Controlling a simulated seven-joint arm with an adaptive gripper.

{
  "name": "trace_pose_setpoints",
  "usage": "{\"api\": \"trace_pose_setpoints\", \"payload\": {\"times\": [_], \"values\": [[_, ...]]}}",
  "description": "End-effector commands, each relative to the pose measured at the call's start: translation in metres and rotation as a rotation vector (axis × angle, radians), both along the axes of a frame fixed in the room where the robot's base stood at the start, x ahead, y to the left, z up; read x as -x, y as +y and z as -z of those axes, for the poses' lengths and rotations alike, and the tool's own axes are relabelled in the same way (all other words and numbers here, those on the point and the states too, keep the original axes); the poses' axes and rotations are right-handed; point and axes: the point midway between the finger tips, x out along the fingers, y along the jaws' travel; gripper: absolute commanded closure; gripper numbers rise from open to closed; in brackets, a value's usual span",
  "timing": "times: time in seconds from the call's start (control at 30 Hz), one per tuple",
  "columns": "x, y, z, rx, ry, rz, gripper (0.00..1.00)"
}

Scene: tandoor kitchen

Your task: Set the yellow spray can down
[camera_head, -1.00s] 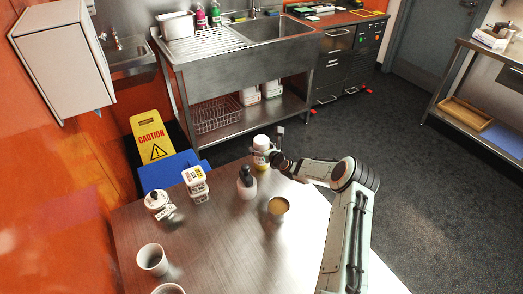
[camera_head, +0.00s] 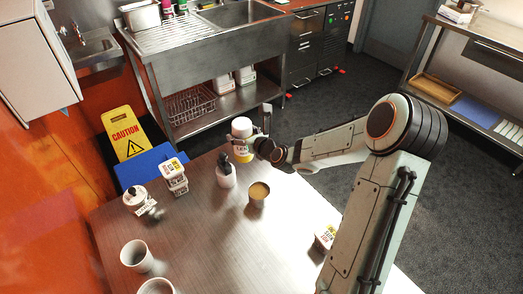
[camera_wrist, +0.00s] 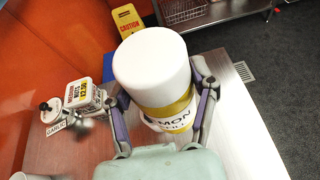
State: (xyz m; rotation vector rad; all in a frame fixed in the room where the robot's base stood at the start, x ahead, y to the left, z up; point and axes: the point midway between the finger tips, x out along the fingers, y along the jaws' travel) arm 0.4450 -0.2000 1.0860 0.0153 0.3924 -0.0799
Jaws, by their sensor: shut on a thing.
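The spray can (camera_head: 241,129) has a white cap and a yellow and white label with partly visible "LEMON" lettering. My gripper (camera_head: 254,146) is shut on it, near the far edge of the steel table (camera_head: 200,240). In the wrist view the spray can (camera_wrist: 155,65) fills the middle, with one finger of my gripper (camera_wrist: 163,108) on each side. The can looks roughly upright. Its base is hidden in the wrist view, and I cannot tell whether it touches the table.
A pump bottle (camera_head: 226,175) and an open tan-filled cup (camera_head: 258,195) stand close by. Stacked labelled tubs (camera_head: 173,176), a white lidded jar (camera_head: 135,199) and white cups (camera_head: 136,256) stand to the left. A labelled tub (camera_head: 325,237) is beside my arm. The central table is clear.

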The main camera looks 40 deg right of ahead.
Motion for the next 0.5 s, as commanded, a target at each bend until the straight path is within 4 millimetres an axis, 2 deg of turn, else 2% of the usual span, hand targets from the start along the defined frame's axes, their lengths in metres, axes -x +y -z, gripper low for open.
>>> {"api": "trace_pose_setpoints", "payload": {"times": [0.13, 0.27, 0.37, 0.5], "values": [[0.002, 0.003, -0.003, -0.001, -0.003, -0.029, 0.82], [0.005, 0.018, -0.002, -0.002, -0.001, -0.110, 0.82], [0.016, 0.025, 0.004, -0.003, 0.000, -0.159, 0.82], [0.041, 0.016, 0.014, -0.004, 0.001, -0.164, 0.82]]}}
